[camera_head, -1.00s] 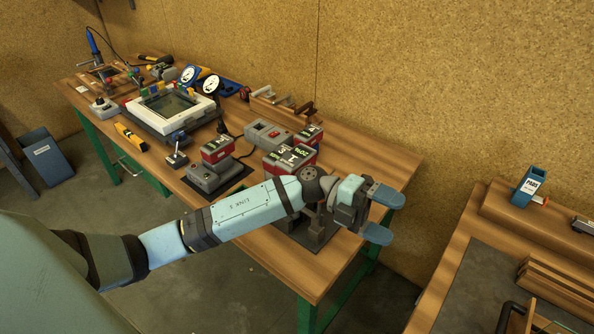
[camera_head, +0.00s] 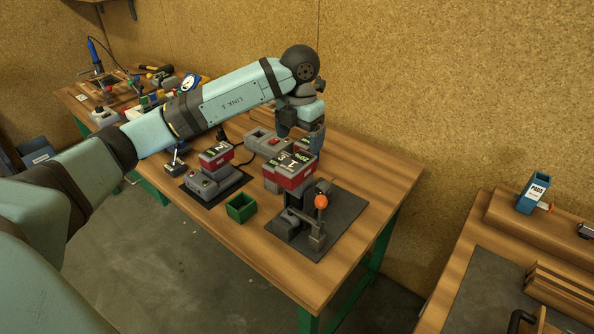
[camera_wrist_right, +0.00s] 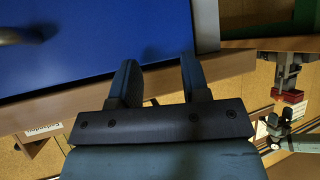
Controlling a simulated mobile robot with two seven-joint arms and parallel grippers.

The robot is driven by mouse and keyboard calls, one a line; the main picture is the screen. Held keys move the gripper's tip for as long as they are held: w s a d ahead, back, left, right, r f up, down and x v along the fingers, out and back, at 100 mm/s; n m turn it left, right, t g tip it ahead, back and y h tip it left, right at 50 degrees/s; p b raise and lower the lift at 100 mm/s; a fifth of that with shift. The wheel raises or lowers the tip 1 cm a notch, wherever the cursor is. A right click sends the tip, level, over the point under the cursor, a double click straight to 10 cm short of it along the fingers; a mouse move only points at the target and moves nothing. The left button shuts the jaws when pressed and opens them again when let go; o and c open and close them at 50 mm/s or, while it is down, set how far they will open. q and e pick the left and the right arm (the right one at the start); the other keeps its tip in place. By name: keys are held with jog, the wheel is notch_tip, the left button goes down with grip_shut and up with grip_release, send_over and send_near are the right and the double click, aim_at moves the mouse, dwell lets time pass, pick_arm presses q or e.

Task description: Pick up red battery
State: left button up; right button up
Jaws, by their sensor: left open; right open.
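A red and grey battery (camera_head: 290,174) with a dark labelled top sits on the bench near its middle, raised above a grey fixture. Another red battery (camera_head: 216,154) sits to its left on a grey charger (camera_head: 213,177). My left gripper (camera_head: 303,136) is open and points down just above and behind the nearer battery; its fingers overlap that battery's back edge in the picture, and I cannot tell if they touch. My right gripper (camera_wrist_right: 159,76) is open and empty in the right wrist view, in front of a blue panel (camera_wrist_right: 90,45).
A clamp fixture with an orange ball (camera_head: 321,202) stands on a dark mat (camera_head: 345,215) in front. A small green box (camera_head: 241,208) is left of it. A grey unit with a red switch (camera_head: 268,143) stands behind. The bench's right end is clear.

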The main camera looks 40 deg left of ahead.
aim_at(297, 161)
pick_arm(q)
notch_tip(297, 161, down, 4)
jog(key=shift+f, duration=0.15)
jog(key=f, duration=0.1)
jog(key=f+p, duration=0.1)
jog(key=f, duration=0.2)
jog(key=shift+s+a+f+p, duration=0.1)
jog(key=shift+a+f+p, duration=0.05)
jog(key=shift+a+p, duration=0.2)
jog(key=shift+f, duration=0.45)
jog(key=shift+f, duration=0.25)
jog(key=c, duration=1.1)
jog(key=shift+r, duration=0.1)
